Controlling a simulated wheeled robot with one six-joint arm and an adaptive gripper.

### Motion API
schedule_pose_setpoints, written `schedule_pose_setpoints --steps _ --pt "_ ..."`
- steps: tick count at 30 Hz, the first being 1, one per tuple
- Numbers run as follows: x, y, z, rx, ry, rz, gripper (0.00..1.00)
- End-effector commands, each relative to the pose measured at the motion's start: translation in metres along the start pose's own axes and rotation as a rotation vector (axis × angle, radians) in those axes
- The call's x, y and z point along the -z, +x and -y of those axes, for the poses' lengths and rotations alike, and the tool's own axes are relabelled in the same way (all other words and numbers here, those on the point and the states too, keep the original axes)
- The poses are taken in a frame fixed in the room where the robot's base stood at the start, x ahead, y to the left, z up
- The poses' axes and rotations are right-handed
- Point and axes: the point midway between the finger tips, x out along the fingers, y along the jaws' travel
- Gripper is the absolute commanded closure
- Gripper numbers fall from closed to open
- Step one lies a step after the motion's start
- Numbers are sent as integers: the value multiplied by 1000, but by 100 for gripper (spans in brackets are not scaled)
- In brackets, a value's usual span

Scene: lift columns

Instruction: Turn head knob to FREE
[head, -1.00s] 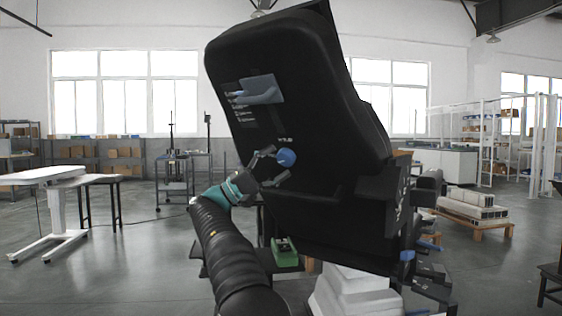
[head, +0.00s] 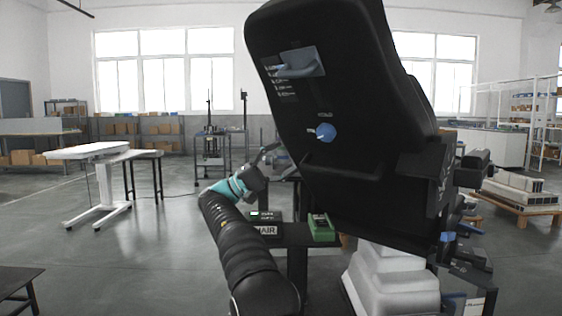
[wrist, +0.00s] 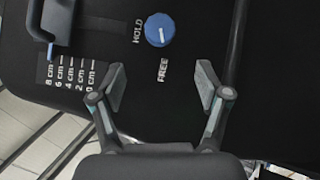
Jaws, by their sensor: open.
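The blue head knob (head: 326,132) is on the back of the black headrest-like panel (head: 375,110). In the wrist view the knob (wrist: 160,30) has HOLD printed to its left and FREE below it. Its white mark points down, toward FREE. My gripper (wrist: 162,82) is open and empty, its two fingers apart below the knob on either side of the FREE label. In the head view my gripper (head: 278,158) is left of and lower than the knob, clear of it. Its fingertips are small and partly lost against the background there.
A grey-blue handle (head: 302,62) with a centimetre scale is above the knob; it also shows in the wrist view (wrist: 52,22). A green box (head: 320,227) sits on a dark shelf below.

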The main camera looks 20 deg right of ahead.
Motion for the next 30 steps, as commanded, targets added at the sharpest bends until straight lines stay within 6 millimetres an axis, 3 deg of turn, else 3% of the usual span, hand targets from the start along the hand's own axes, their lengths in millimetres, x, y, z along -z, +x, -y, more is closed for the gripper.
schedule_pose_setpoints --steps 7,14,21,26,30 --pt "-1 8 0 31 -13 -15 24" --pt "-17 48 18 256 -97 -129 24" --pt "-64 71 54 573 -172 -264 24" --pt "-109 68 80 792 -194 -340 24" --pt "-157 56 101 988 -195 -392 24"
